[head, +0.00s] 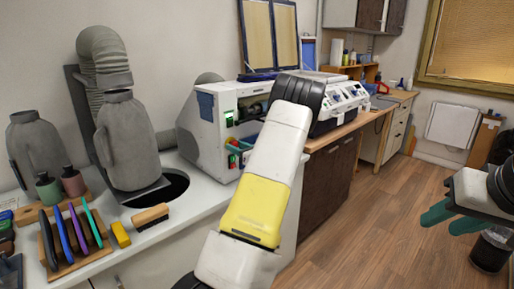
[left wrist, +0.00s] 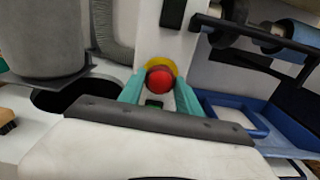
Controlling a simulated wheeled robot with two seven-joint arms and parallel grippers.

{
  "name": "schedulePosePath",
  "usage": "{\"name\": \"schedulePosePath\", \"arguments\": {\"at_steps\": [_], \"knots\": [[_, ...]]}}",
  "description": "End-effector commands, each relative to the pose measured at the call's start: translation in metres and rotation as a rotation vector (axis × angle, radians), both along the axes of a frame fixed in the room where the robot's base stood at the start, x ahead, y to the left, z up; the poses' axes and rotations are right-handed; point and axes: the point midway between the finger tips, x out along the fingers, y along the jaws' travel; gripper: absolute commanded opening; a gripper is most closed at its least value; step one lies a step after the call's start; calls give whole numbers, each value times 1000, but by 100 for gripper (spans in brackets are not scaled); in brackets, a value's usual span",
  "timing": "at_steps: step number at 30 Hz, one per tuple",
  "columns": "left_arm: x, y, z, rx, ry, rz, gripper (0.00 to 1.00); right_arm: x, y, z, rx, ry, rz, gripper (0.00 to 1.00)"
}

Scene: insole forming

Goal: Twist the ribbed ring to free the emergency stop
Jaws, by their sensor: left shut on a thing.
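The emergency stop (left wrist: 160,80) is a red round knob on a yellow collar (left wrist: 160,63), on the white machine's face in the left wrist view. The ribs of its ring are too small to make out. My left gripper (left wrist: 159,84) has its two teal fingers on either side of the red knob, shut on it. In the head view my left arm covers much of this spot; only bits of teal show at the machine's lower front. My right gripper (head: 452,217) is at the far right, its teal fingers apart and empty, over the floor.
The white machine (head: 205,135) stands on the counter, with a blue tray (left wrist: 245,115) right of the stop.

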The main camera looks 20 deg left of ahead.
Motion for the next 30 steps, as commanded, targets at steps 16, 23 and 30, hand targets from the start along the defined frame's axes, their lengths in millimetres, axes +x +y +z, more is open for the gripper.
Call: {"name": "schedulePosePath", "arguments": {"at_steps": [16, 23, 30], "knots": [[-1, -4, 0, 80, 193, -1, 11, 0, 0, 0, 0, 0, 0, 36], [-2, -6, 0, 79, 192, -1, 11, 0, 0, 0, 0, 0, 0, 36], [-2, -7, 0, 79, 192, -1, 60, 0, 0, 0, 0, 0, 0, 36]]}}
